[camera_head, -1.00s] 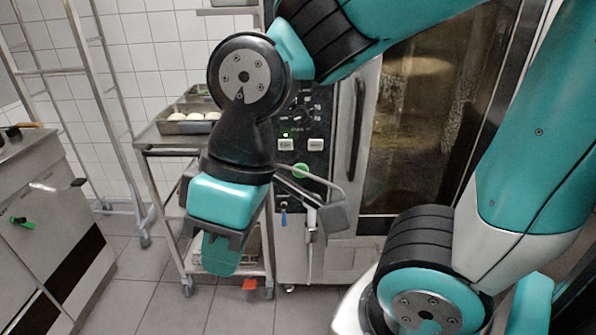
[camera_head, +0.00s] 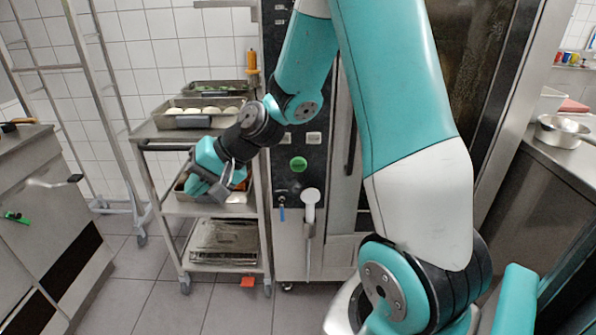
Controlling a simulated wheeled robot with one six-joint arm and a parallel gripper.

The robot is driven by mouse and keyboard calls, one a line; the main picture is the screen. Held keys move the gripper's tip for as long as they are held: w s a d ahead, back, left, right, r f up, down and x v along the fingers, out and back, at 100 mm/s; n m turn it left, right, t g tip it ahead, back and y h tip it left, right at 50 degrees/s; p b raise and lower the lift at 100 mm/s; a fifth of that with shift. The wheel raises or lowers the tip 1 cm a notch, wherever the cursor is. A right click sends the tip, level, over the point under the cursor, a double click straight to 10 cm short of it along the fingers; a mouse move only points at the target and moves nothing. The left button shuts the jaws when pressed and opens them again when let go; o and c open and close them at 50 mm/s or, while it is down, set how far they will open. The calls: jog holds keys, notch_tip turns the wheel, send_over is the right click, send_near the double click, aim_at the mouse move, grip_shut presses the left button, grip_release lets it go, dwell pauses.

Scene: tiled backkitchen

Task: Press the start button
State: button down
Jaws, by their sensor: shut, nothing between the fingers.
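A round green button (camera_head: 298,164) sits on the dark control panel (camera_head: 292,190) of the tall oven, in the head view. Two small pale rectangular buttons (camera_head: 314,138) sit above it; one is partly behind my arm. The green button is uncovered. My gripper (camera_head: 214,187) is left of the panel, in front of the trolley. It is shut and empty, points down and left, and appears clear of the button. Its fingertips are small and hard to make out.
The steel trolley (camera_head: 165,146) holds trays with white rounds (camera_head: 208,110). A hand shower (camera_head: 310,197) hangs below the green button. The floor in front is open.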

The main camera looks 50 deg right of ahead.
aim_at(298, 170)
jog(key=d+f+m+t+h, duration=0.2)
jog(key=d+f+m, duration=0.4)
jog(key=d, duration=0.4)
jog(key=d+f+m+t+h+b, duration=0.1)
jog(key=d+f+m+h, duration=0.3)
jog(key=d, duration=0.6)
jog(key=d+f+m+t+h+b, duration=0.1)
jog(key=d+f+m+t+h, duration=0.2)
jog(key=d+f+m, duration=0.4)
jog(key=d, duration=0.3)
jog(key=shift+w+d+f+m, duration=0.25)
jog(key=shift+d+f+m, duration=0.05)
jog(key=shift+d, duration=0.05)
jog(key=shift+w+d+p, duration=0.4)
jog(key=shift+w+d, duration=1.05)
jog(key=shift+d, duration=0.2)
jog(key=shift+w+d+p, duration=0.35)
jog(key=shift+w+d, duration=1.1)
jog(key=shift+d, duration=0.2)
jog(key=shift+d, duration=0.1)
jog(key=shift+w+d, duration=0.2)
jog(key=shift+w, duration=0.05)
